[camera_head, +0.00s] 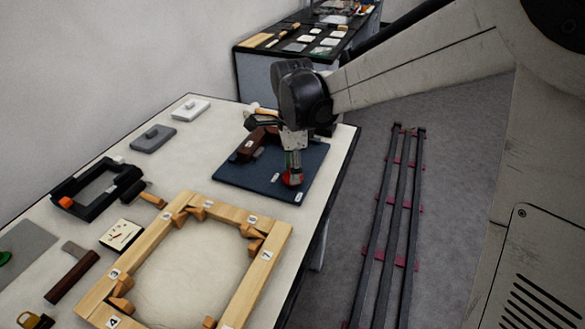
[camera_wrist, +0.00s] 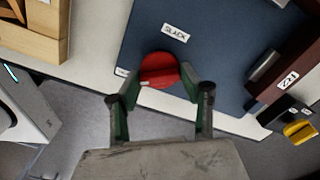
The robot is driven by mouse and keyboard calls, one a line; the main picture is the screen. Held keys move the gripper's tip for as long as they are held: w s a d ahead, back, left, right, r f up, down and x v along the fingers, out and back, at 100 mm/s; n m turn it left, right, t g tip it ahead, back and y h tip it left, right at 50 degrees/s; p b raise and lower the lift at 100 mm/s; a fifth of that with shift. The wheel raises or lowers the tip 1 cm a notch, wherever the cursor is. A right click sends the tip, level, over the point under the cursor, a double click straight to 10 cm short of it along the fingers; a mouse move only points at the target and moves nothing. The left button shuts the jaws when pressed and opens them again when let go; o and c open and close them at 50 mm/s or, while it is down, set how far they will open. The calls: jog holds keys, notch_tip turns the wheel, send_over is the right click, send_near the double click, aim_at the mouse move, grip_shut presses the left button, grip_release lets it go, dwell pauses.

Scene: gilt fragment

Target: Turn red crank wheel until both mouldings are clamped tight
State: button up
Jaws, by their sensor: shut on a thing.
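The red crank wheel (camera_wrist: 160,70) is at the edge of a dark blue board (camera_wrist: 215,50), beside a label reading SLACK (camera_wrist: 175,33). It also shows in the head view (camera_head: 292,179). My gripper (camera_wrist: 160,92) points down at the board in the head view (camera_head: 291,168), with its green-padded fingers at either side of the wheel, shut on it. A dark brown piece (camera_wrist: 295,72) with a numbered label, perhaps a moulding, lies on the board. I cannot tell a second moulding apart, nor how tightly anything is clamped.
A wooden frame (camera_head: 266,271) with numbered labels and small wedges stands nearby on the white table (camera_head: 190,195). A black clamp-like frame (camera_head: 82,207), a dial gauge (camera_head: 121,234) and a brown-handled tool (camera_head: 72,276) lie left. Dark rails (camera_head: 402,200) lie on the floor at right.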

jog(key=shift+m, duration=0.6)
jog(key=o, duration=1.2)
jog(key=shift+c, duration=0.2)
notch_tip(320, 180, up, 12)
